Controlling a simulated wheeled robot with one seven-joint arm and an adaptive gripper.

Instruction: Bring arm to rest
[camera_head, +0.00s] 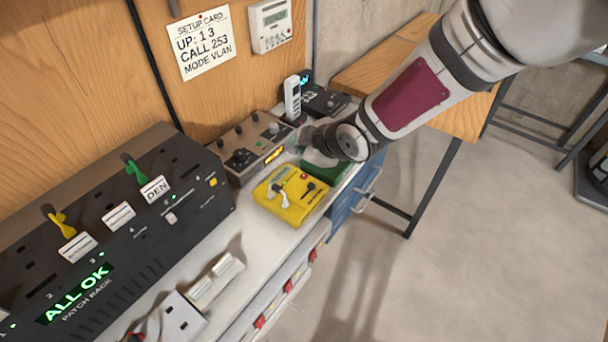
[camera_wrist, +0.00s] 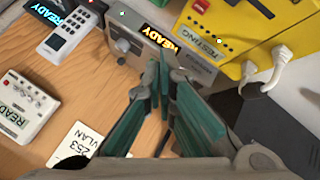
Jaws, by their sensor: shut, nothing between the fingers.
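My arm reaches in from the upper right in the head view. My gripper (camera_head: 310,143) hangs over the bench, in front of the grey control box and close to the green box (camera_head: 322,171), partly covering the view of it. In the wrist view my gripper (camera_wrist: 163,68) shows teal fingers shut with nothing held. I cannot tell its exact height above the bench.
A yellow tester (camera_head: 302,213), grey control box (camera_head: 240,168) and handset (camera_head: 292,98) stand near my gripper. A black patch rack (camera_head: 150,235) showing "ALL OK" is at left. The wooden wall carries a setup card (camera_head: 201,45).

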